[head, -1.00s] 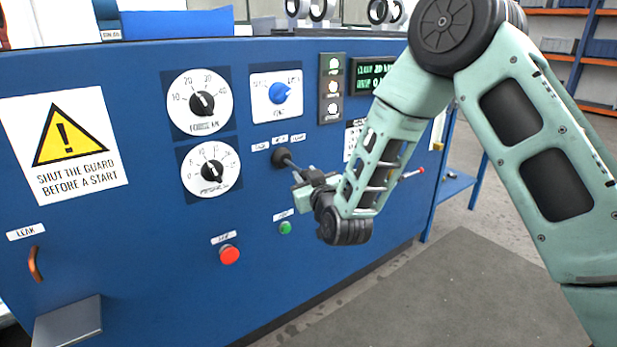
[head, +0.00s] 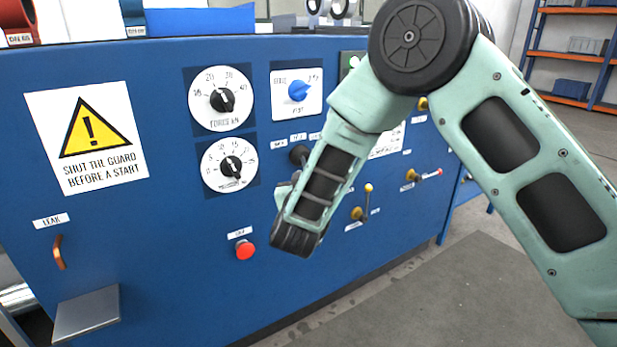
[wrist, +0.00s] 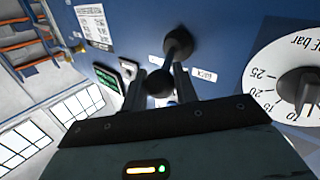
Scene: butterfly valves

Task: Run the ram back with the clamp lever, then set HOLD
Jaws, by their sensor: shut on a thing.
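The clamp lever has a dark round boss on the blue panel (head: 299,154). In the wrist view its black ball end (wrist: 160,82) sits between the fingers of my gripper (wrist: 159,90), which is shut on it. The lever's boss (wrist: 178,42) shows just beyond. In the head view my forearm hides most of the gripper and the lever's rod. Small labels stand above the boss; I cannot read them surely. A blue selector knob (head: 298,90) sits on a white plate above the lever; its position words are too small to read surely.
Two dials, force (head: 221,99) and pressure (head: 231,166), are left of the lever. A red button (head: 244,250) is below. A grey ledge (head: 87,313) juts out at lower left.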

